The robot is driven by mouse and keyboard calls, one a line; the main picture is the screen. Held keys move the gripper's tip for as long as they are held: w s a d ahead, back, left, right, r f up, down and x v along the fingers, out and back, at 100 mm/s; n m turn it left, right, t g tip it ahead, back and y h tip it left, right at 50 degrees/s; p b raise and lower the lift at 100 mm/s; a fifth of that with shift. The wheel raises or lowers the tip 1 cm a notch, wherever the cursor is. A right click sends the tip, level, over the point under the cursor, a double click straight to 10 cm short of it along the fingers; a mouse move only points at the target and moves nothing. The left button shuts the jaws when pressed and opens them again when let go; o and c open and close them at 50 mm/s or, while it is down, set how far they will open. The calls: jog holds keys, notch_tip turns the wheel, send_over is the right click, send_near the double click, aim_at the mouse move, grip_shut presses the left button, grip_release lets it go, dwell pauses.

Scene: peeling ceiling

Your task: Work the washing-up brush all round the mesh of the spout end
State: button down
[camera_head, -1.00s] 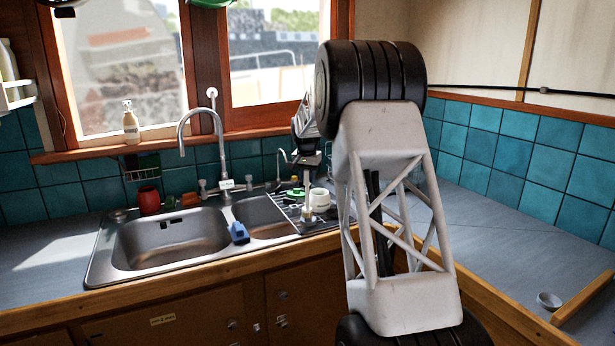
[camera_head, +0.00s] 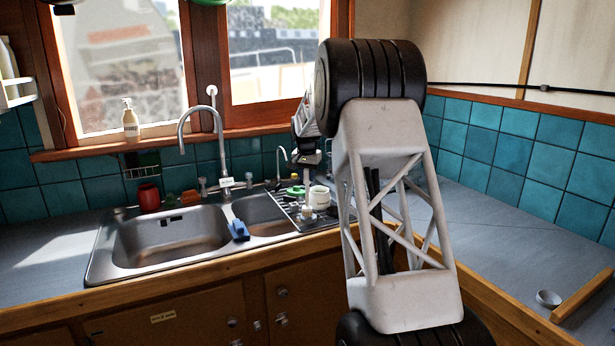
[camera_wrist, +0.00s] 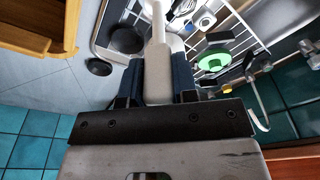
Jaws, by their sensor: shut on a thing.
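My gripper (camera_wrist: 157,85) is shut on the pale handle of the washing-up brush (camera_wrist: 157,65); the handle runs away between the dark fingers. In the head view my gripper (camera_head: 308,165) is above the draining rack, and the brush (camera_head: 308,187) hangs below it, near a white mug. Its bristles are too small to make out. The tall curved tap (camera_head: 201,109) stands behind the sink, to the left of my gripper. Its spout end (camera_head: 182,150) points down over the large bowl, apart from the brush. The mesh underneath is hidden.
The steel sink (camera_head: 170,238) has a blue item (camera_head: 238,230) on its divider. The draining rack holds a white mug (camera_head: 320,198) and a green item (camera_wrist: 213,59). A small tap (camera_head: 281,160) stands behind the rack. A soap bottle (camera_head: 130,122) is on the sill.

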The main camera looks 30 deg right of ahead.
jog(key=shift+s+d+f, duration=0.1)
jog(key=shift+s+d, duration=0.2)
dwell(0.4)
jog(key=shift+d, duration=0.1)
dwell(0.4)
jog(key=shift+w+d, duration=0.15)
jog(key=shift+d, duration=0.15)
dwell(0.4)
